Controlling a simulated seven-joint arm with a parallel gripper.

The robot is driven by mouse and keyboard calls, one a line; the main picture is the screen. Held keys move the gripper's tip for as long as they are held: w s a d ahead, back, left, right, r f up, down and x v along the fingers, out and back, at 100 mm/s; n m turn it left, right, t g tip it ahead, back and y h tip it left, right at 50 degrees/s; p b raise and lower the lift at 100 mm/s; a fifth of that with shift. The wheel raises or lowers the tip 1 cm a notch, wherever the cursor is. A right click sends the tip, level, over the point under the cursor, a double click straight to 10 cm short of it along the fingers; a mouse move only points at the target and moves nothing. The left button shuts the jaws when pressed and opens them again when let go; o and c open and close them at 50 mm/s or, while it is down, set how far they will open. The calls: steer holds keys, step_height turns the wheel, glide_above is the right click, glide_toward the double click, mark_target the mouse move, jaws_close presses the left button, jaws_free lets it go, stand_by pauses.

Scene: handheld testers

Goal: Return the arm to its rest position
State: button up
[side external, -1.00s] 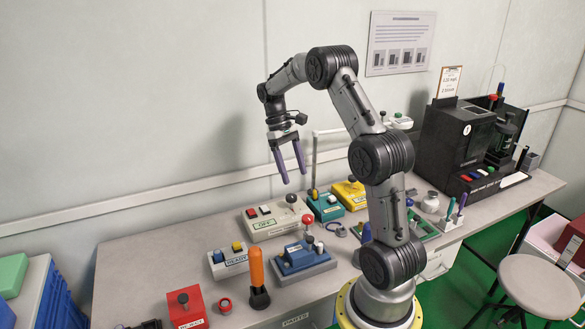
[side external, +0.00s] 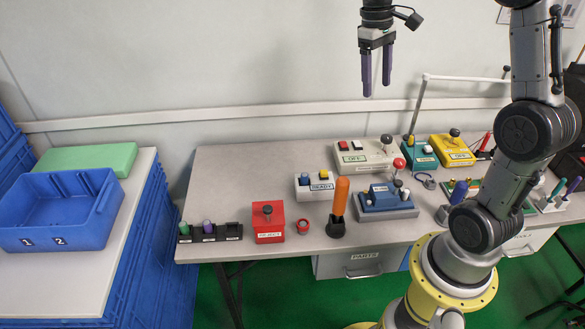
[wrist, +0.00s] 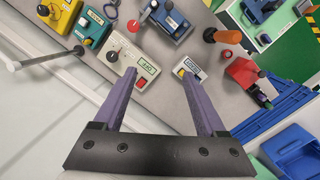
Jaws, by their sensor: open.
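My gripper (side external: 376,82) is open and empty, raised high above the back of the bench near the wall, with its two purple fingers pointing down. In the wrist view my gripper (wrist: 158,85) shows both fingers apart with nothing between them. My arm rises at the right.
The bench (side external: 240,170) holds a red REJECT box (side external: 268,222), an orange-handled tool (side external: 341,200), a blue tester (side external: 386,201), a teal box (side external: 420,152) and a yellow box (side external: 452,150). A blue bin (side external: 62,210) stands at left. A thin pole (side external: 418,105) rises at the back.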

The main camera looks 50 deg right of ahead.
steer(key=s+a+r+n+t, duration=0.1)
steer(key=s+a+r+t, duration=0.2)
steer(key=a, duration=0.4)
steer(key=s+a+f+n+t, duration=0.1)
steer(key=s+a+f+t, duration=0.3)
steer(key=s+a, duration=0.6)
steer(key=shift+s+a, duration=0.15)
steer(key=shift+s, duration=0.85)
steer(key=shift+c, duration=0.3)
